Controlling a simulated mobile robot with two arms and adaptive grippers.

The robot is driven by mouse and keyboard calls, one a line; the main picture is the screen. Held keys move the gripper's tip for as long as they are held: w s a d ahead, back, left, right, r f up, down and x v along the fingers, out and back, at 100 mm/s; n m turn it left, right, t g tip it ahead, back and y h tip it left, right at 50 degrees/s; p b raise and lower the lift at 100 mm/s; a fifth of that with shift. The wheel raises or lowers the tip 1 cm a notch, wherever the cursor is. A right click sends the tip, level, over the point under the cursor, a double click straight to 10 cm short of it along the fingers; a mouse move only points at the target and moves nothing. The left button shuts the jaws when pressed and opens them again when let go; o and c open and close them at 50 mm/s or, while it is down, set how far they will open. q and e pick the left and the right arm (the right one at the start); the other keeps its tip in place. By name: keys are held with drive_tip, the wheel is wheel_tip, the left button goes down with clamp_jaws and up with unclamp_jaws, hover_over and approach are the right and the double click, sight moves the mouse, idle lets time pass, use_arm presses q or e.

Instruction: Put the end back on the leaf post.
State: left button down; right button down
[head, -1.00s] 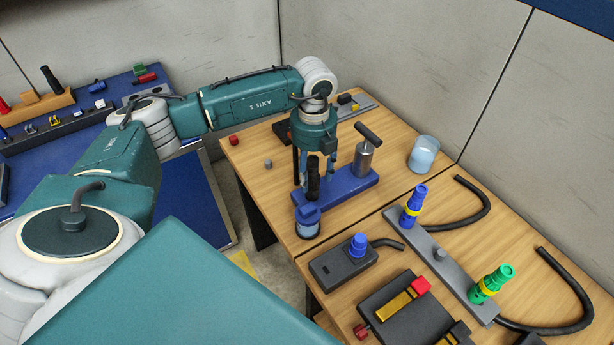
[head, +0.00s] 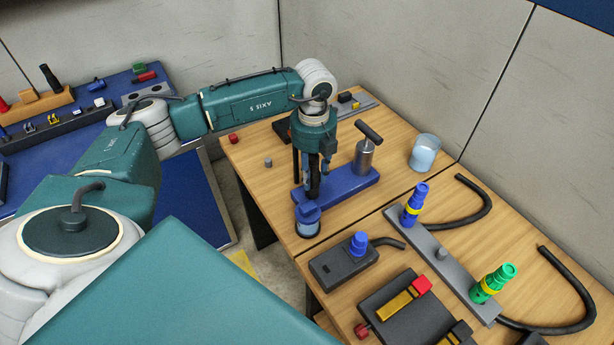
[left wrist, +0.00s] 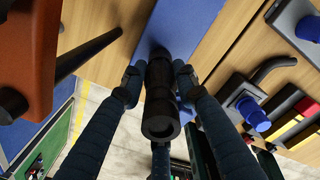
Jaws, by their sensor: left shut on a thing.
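My left gripper (head: 313,170) is shut on an upright black handle (head: 314,187) at the left end of a blue base (head: 345,190). In the left wrist view the black handle (left wrist: 160,100) lies between the two fingertips (left wrist: 158,80). A dark box has a blue plug (head: 358,243) on top. I cannot make out a leaf mark. My right gripper is not in view.
A grey cylinder with a T-handle (head: 366,155) stands on the blue base's right end. A clear tumbler (head: 424,153) stands behind the grey strip. Black hoses (head: 478,215) curve on the right. A dark block with a red-tipped yellow lever (head: 405,300) is in front.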

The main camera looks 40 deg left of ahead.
sight(313, 156)
use_arm(q)
drive_tip(key=shift+d+r+p, duration=0.1)
drive_tip(key=shift+r+p, duration=0.35)
drive_tip(key=shift+r, duration=0.45)
drive_tip(key=shift+w+r+p, duration=0.1)
drive_tip(key=shift+r+p, duration=0.8)
drive_tip(key=shift+r, duration=0.4)
drive_tip(key=shift+r+p, duration=1.1)
drive_tip(key=shift+r, duration=0.65)
